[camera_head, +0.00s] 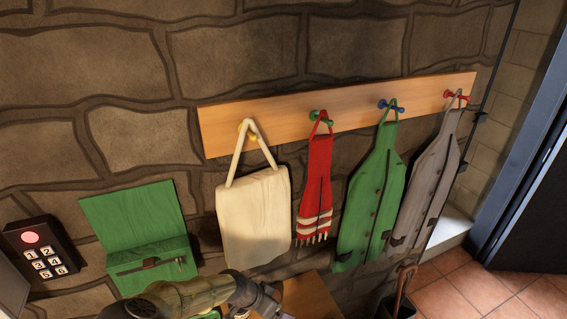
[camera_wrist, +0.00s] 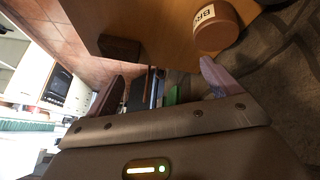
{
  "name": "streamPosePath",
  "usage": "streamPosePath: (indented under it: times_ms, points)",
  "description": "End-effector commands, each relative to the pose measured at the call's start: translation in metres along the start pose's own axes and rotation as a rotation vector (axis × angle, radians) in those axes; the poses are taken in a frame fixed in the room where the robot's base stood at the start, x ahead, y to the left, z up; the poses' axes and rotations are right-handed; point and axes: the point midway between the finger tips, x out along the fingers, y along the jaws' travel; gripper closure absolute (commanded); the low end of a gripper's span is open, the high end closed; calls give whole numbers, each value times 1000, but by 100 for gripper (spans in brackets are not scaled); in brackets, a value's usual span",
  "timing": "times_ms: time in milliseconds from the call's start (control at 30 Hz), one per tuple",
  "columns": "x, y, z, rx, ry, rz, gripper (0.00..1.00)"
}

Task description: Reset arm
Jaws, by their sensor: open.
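In the wrist view my gripper (camera_wrist: 160,85) is open, with its two fingers spread apart and nothing held between them. A wooden surface with a brown jar (camera_wrist: 216,28) on it lies beyond the fingers. The jar has a white label with partly readable letters. In the head view my arm comes in along the bottom edge, below the green wall box (camera_head: 140,245) and the cream bag (camera_head: 255,215). The fingers cannot be made out clearly there.
A wooden rack (camera_head: 350,112) on the stone wall holds the bag, a red scarf (camera_head: 314,185), a green coat (camera_head: 372,195) and a grey coat (camera_head: 428,180). A black keypad (camera_head: 40,250) is at left. Tiled floor (camera_head: 500,290) shows at lower right.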

Motion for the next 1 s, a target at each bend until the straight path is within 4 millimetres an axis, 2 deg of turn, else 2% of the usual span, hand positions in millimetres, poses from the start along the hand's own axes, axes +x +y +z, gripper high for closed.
streamPosePath:
  times_ms: [200,500,767,1000]
  points:
    - [8,40,-18,-71,-205,27,11]
    - [-7,88,-44,-213,-407,-83,11]
    - [-31,128,-73,-350,-452,-256,11]
    - [-54,172,-99,-490,-372,-405,11]
